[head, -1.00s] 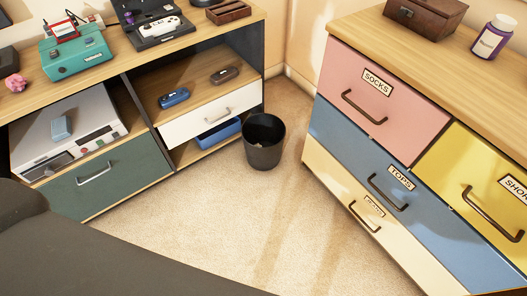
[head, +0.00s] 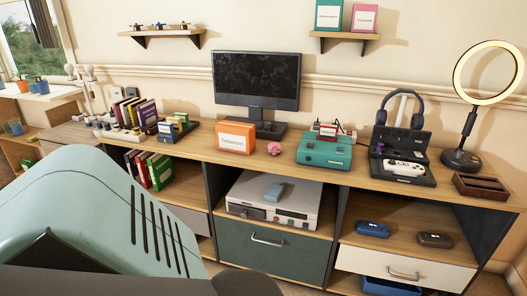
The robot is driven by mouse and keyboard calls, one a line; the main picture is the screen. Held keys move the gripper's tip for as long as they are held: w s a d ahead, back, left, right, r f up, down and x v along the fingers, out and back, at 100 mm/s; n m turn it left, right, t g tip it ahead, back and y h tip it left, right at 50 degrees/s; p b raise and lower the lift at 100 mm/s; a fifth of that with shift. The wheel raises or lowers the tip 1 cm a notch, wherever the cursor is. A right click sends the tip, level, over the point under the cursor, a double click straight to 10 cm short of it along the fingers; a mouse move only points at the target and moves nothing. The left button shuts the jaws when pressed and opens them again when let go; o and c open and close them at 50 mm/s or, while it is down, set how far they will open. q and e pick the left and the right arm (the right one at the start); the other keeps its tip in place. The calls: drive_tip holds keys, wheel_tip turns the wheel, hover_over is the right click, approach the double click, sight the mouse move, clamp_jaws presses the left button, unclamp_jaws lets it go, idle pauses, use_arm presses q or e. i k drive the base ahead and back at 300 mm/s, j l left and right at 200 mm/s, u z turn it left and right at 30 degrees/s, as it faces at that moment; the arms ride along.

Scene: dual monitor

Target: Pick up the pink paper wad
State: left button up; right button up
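The pink paper wad (head: 274,148) is a small crumpled ball on the wooden desk top. It sits between the orange box (head: 236,138) and the teal game console (head: 324,152), in front of the monitor (head: 257,80) and a little to its right. It looks apart from both neighbours. Neither of my grippers shows in the head view.
A light green chair back (head: 95,215) fills the lower left, in front of the desk's left part. A black open case with a white controller (head: 405,168) and a ring lamp (head: 462,155) stand to the right. Below are a grey machine (head: 275,195) and a dark green drawer (head: 270,250).

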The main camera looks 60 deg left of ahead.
sight(274, 148)
drive_tip(key=u, duration=1.85)
